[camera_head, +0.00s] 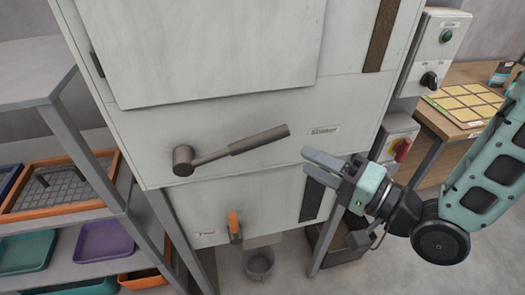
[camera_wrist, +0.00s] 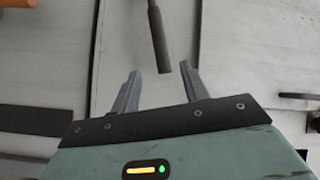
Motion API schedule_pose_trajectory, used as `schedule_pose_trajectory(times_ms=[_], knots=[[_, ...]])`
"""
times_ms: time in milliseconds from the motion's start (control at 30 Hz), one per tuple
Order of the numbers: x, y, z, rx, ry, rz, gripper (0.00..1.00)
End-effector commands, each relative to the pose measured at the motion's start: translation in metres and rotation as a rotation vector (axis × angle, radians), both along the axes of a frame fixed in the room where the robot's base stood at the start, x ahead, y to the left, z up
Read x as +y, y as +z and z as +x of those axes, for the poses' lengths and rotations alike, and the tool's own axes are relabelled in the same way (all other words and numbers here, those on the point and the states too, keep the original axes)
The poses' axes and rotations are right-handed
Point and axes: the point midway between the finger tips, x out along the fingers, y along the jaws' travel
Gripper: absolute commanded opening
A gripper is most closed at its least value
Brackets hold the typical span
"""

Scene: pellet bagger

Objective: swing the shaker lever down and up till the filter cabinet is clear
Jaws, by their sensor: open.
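The shaker lever (camera_head: 240,144) sticks out from the front of the pale grey filter cabinet (camera_head: 250,118). Its round hub is at the left, and its dark grip points right and slightly up, toward a "Shaker" label (camera_head: 324,130). My gripper (camera_head: 314,162) is open and empty, just right of and below the lever's grip end. In the wrist view the grip (camera_wrist: 160,45) comes down from the top, its end near the gap between my two fingers (camera_wrist: 160,85). I see no contact, and cannot tell the depth between them.
An orange-handled lever (camera_head: 234,226) sits low on the cabinet, above a grey bucket (camera_head: 259,264). A shelf with trays (camera_head: 106,243) stands at the left. A control box (camera_head: 434,50) with a red-handled switch box below, and a wooden table (camera_head: 468,75), are at the right.

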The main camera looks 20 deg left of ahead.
Motion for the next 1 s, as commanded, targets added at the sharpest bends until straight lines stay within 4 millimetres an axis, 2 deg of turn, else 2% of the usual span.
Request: schedule_pose_trajectory(times_ms=[33, 267, 333, 700, 833, 1000], knots=[[0.002, -0.006, 0.000, -0.005, 0.001, 0.001, 0.45], [0.007, -0.006, -0.002, -0.002, -0.003, 0.000, 0.45], [0.021, 0.003, 0.003, 0.002, 0.001, 0.001, 0.45], [0.087, 0.003, 0.029, 0.002, -0.001, 0.001, 0.45], [0.103, 0.002, 0.035, 0.002, -0.002, 0.000, 0.45], [0.113, 0.001, 0.040, 0.002, -0.003, 0.000, 0.45]])
